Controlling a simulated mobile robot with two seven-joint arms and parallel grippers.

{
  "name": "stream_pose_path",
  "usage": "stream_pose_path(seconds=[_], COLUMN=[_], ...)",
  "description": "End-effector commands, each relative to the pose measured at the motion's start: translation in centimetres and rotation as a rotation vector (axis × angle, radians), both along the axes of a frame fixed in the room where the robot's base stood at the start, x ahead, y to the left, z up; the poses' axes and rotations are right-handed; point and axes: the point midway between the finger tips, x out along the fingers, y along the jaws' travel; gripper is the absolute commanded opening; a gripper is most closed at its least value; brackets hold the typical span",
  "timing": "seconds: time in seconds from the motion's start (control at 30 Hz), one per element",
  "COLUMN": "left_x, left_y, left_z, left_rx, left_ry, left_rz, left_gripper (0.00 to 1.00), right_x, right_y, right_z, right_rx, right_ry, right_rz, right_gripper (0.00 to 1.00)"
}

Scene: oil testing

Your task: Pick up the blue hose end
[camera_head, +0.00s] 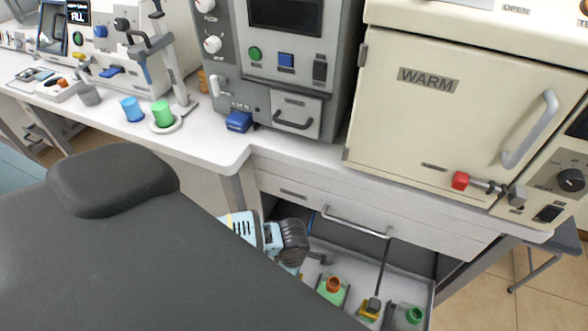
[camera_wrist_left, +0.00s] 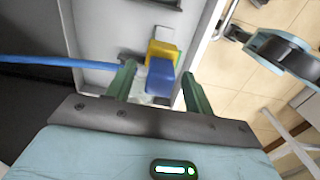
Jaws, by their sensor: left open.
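In the left wrist view, a blue block-like piece (camera_wrist_left: 160,80), seemingly the blue hose end, lies between the fingers of my left gripper (camera_wrist_left: 155,85). The fingers are green, spread apart and not closed on it. A yellow piece (camera_wrist_left: 161,53) sits right behind the blue one. A blue hose (camera_wrist_left: 55,62) runs in from the left and passes behind the left finger, so its link to the blue piece is hidden. In the head view the blue end is not visible, and my fingertips cannot be made out. My right gripper is not seen.
An open drawer (camera_head: 428,292) under the counter holds an orange-topped green container (camera_head: 333,286), a yellow piece (camera_head: 371,309) and a green-capped jar (camera_head: 408,315). The cream WARM oven (camera_head: 440,120) stands above. Tiled floor lies to the right.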

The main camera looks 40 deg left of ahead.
Motion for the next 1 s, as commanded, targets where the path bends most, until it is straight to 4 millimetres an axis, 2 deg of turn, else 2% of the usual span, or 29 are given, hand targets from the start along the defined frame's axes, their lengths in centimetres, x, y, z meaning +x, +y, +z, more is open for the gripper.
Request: stream_pose_path(seconds=[0.17, 0.2, 0.5, 0.57, 0.83, 1.0], left_x=[0.1, 0.1, 0.1, 0.1, 0.1, 0.1], left_y=[0.0, 0.0, 0.0, 0.0, -0.1, -0.1], left_z=[0.1, 0.1, 0.1, 0.1, 0.3, 1.3], left_rx=[-0.001, -0.001, -0.001, -0.001, -0.001, -0.002], left_ry=[-0.002, -0.002, -0.002, -0.002, -0.002, -0.005], left_rz=[0.000, 0.000, 0.000, 0.000, 0.000, -0.001], left_gripper=[0.53, 0.50, 0.11, 0.05, 0.05, 0.05], right_x=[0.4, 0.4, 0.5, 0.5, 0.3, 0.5], right_y=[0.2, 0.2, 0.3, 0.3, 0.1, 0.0], right_z=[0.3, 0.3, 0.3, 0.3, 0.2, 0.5], right_rx=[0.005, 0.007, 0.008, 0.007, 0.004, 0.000], right_ry=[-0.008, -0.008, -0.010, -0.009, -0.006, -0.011], right_rz=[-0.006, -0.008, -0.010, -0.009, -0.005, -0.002], right_gripper=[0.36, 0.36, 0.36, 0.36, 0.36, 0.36])
